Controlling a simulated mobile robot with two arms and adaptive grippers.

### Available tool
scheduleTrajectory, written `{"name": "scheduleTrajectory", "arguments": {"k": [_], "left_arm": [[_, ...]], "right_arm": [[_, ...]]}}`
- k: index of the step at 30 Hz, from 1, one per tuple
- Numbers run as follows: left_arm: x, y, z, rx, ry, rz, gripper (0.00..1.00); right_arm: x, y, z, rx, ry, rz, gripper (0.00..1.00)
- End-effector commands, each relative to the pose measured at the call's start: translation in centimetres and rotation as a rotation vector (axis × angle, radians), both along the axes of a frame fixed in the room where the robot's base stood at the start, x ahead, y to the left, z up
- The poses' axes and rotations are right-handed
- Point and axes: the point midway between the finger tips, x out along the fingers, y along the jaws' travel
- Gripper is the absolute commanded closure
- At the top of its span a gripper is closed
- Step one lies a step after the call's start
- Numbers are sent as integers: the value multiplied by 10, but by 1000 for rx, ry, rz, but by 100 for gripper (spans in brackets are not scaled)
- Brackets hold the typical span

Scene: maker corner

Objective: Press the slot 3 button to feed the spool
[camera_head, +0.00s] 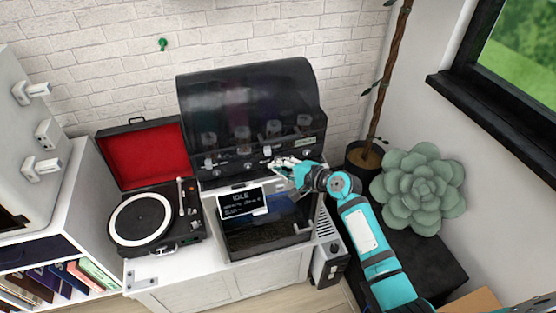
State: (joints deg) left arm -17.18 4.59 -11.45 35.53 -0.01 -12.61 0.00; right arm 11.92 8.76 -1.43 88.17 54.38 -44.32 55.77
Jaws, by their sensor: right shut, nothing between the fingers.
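Pale spool holders show dimly through the lid in a row. Small knobs or buttons line its front strip; their slot numbers are too small to read. My right gripper (280,166) is shut and empty, with its fingertips at the front strip, right of its middle. It hides part of the strip there. I cannot tell whether the fingertips touch a button. My left gripper is out of view.
The machine's lit screen (242,201) and open-fronted dark chamber (265,238) lie below the unit. A record player (140,219) with a red-lined lid stands to the left.

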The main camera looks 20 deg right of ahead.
Motion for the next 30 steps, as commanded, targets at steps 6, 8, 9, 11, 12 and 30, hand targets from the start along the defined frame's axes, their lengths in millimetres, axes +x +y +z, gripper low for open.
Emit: {"name": "scheduleTrajectory", "arguments": {"k": [6, 8, 9, 11, 12, 30], "left_arm": [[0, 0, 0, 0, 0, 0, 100], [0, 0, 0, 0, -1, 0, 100], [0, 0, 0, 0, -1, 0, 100], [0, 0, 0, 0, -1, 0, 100], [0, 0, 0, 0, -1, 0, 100], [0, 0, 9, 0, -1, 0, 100]], "right_arm": [[2, 0, 0, 1, -1, 1, 100], [2, 0, 0, 1, -1, 1, 100], [2, 0, 0, 1, -1, 1, 100], [2, 0, 0, 1, -1, 1, 100], [2, 0, 0, 0, -1, 0, 100], [-5, 0, 2, 0, 1, 1, 100]]}}
